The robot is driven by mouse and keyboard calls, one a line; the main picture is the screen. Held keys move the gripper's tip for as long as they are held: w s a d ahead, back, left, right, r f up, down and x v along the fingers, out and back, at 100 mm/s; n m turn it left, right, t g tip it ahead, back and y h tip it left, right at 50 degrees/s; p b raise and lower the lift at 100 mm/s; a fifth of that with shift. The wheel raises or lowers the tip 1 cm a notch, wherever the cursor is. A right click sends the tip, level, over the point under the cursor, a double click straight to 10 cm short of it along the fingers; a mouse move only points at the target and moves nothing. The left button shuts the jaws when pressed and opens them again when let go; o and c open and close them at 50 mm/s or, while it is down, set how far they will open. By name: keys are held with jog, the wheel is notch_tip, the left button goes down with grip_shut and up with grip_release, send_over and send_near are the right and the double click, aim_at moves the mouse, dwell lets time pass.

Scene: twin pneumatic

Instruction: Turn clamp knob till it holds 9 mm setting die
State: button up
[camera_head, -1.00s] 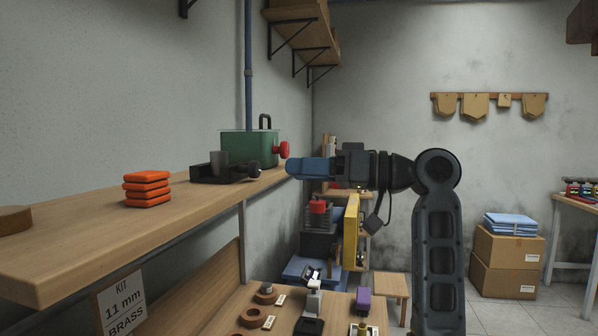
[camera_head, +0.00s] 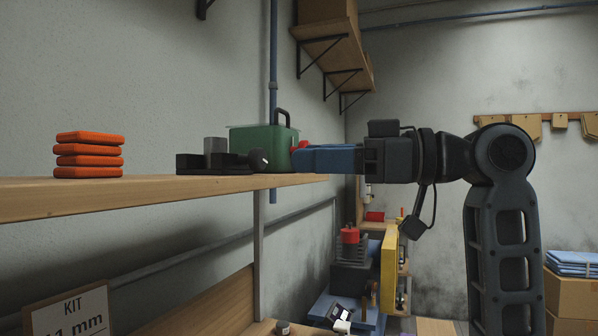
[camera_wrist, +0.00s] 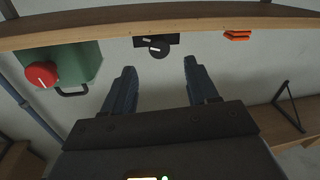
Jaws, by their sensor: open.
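The clamp (camera_head: 192,163) is a low black block on the wooden shelf, with a grey cylinder (camera_head: 215,147) standing in it. Its round black clamp knob (camera_head: 259,160) faces the shelf's front edge; in the wrist view the knob (camera_wrist: 159,47) carries a pale mark line. My gripper (camera_head: 297,158) points toward the shelf with its blue fingers apart and empty. In the wrist view the knob lies between and beyond the fingertips (camera_wrist: 159,66), apart from them. I cannot read any size on the cylinder.
A green box (camera_head: 258,138) with a red knob (camera_wrist: 41,75) stands beside the clamp; in the head view my fingers partly cover that knob. Stacked orange pads (camera_head: 89,155) lie on the shelf (camera_head: 120,198) to the left. A kit sign (camera_head: 70,315) hangs below.

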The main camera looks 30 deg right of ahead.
aim_at(263, 158)
jog(key=shift+p+x, duration=0.35)
jog(key=shift+x, duration=3.1)
